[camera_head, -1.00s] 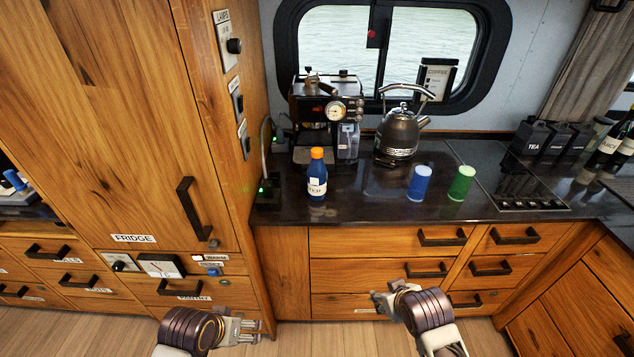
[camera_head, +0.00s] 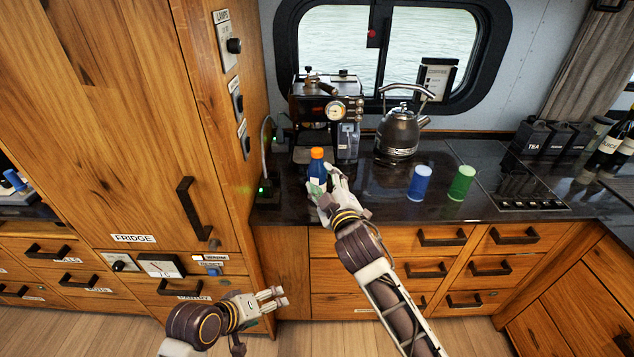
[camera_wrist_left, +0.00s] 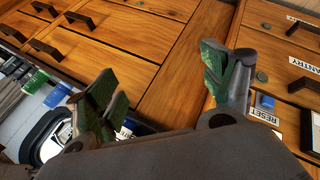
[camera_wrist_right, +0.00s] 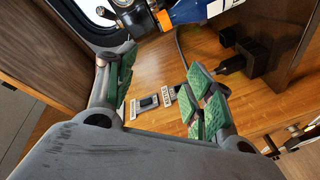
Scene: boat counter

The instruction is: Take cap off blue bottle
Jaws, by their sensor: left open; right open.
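The blue bottle (camera_head: 316,172) stands upright on the dark counter near its front left, with its orange cap (camera_head: 317,153) on top. My right gripper (camera_head: 325,187) is open at the bottle's lower front, and its fingers partly hide the label. In the right wrist view the bottle (camera_wrist_right: 205,10) lies at the top edge, beyond the open green-padded fingers, and is not between them; the orange cap (camera_wrist_right: 165,20) shows there too. My left gripper (camera_head: 280,299) is open and empty, low in front of the drawers. The left wrist view shows its open fingers (camera_wrist_left: 170,85).
A coffee machine (camera_head: 318,115) stands behind the bottle, and a kettle (camera_head: 397,135) is to the right. The fridge cabinet (camera_head: 120,130) walls off the left side.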

